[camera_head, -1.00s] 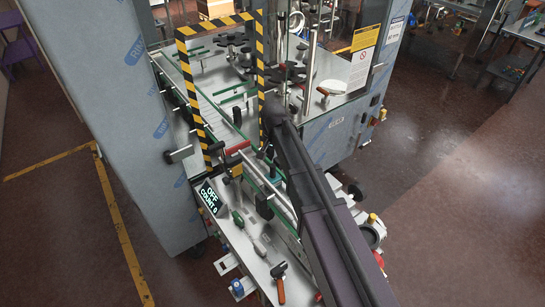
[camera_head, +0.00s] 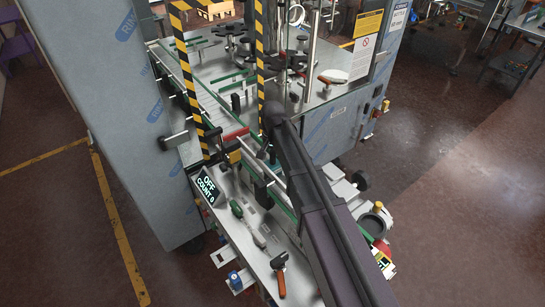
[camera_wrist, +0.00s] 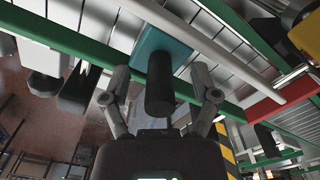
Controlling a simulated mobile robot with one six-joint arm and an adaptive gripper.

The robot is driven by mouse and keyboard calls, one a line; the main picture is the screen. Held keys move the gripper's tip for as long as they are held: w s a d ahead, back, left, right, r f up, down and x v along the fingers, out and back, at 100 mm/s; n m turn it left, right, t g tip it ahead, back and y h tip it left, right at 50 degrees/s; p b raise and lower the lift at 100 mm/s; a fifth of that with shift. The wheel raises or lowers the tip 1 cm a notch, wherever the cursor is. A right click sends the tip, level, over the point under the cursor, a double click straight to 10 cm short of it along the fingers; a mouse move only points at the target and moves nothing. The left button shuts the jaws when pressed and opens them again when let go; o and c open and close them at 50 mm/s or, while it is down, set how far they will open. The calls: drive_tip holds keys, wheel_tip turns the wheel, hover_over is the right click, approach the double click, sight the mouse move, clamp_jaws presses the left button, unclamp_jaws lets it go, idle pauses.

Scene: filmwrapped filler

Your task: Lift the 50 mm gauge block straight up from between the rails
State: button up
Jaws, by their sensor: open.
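The gauge block, a teal block (camera_wrist: 163,42) with a black cylindrical handle (camera_wrist: 160,88), sits on the conveyor between the rails in the wrist view. A green rail (camera_wrist: 70,58) runs along the near side. My gripper (camera_wrist: 160,76) is open, with one finger on each side of the handle. Both fingers look apart from the handle, with gaps showing. In the head view my dark arm hides most of the gripper, and only a bit of teal (camera_head: 272,156) shows beside it.
A yellow-black striped frame (camera_head: 188,75) spans the conveyor. A red bar (camera_wrist: 283,100) and a yellow piece (camera_wrist: 306,32) lie to the right in the wrist view. An OFF / COUNT display (camera_head: 207,189), a green-handled tool (camera_head: 237,209) and an orange-handled hammer (camera_head: 280,275) are on the near ledge.

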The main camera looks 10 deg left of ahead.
drive_tip(key=shift+f, duration=0.45)
drive_tip(key=shift+c, duration=0.3)
clamp_jaws()
drive_tip(key=shift+r+p, duration=1.05)
drive_tip(key=shift+r, duration=0.2)
idle(1.5)
drive_tip(key=shift+r+p, duration=2.1)
drive_tip(key=shift+r, duration=0.05)
drive_tip(key=shift+r, duration=0.1)
